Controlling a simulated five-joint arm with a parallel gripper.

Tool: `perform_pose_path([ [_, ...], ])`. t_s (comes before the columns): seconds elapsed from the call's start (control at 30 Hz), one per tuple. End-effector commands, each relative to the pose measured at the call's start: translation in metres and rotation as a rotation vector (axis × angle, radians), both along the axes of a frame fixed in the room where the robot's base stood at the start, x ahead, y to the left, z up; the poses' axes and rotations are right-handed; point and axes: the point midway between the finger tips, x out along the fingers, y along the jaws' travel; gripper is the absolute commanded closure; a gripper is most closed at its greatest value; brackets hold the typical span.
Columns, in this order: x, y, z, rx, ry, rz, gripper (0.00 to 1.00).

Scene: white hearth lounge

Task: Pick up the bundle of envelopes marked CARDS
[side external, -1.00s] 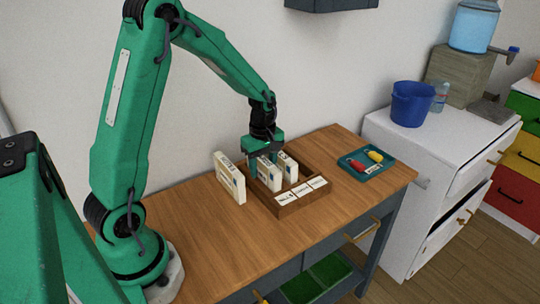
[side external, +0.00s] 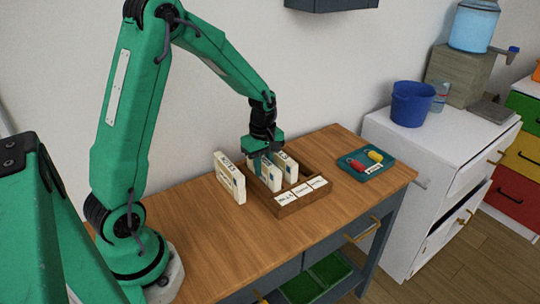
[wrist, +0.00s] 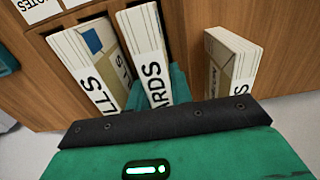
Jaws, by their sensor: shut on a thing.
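The CARDS bundle (wrist: 145,57), cream envelopes with a white lettered band, stands upright in a slot of the wooden sorter box. The wrist view shows "ARDS" on the band. My gripper (wrist: 155,88) is shut on it, with one green finger on each side. In the side view my gripper (side external: 264,163) reaches down over the box, and the same bundle (side external: 273,180) is partly hidden by a finger. The wooden box (side external: 285,210) has lettered white cards along its front.
The bundle reading "LLS" (wrist: 88,60) stands in the neighbouring slot, close to one finger. Another bundle (side external: 230,178) stands on the table (side external: 215,225) outside the box. A teal tray (side external: 366,165) with red and yellow tags lies at the right. The table's front is clear.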

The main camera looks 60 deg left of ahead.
Motion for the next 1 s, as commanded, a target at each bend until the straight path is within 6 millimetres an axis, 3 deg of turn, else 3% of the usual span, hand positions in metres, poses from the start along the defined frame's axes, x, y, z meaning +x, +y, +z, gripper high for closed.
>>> perform_pose_path([
  [0.27, 0.001, 0.000, 0.013, 0.001, -0.004, 0.000, 1.00],
  [0.47, 0.001, 0.000, 0.039, 0.001, -0.005, 0.000, 1.00],
  [1.0, -0.023, -0.086, 0.094, 0.000, -0.003, -0.005, 1.00],
])
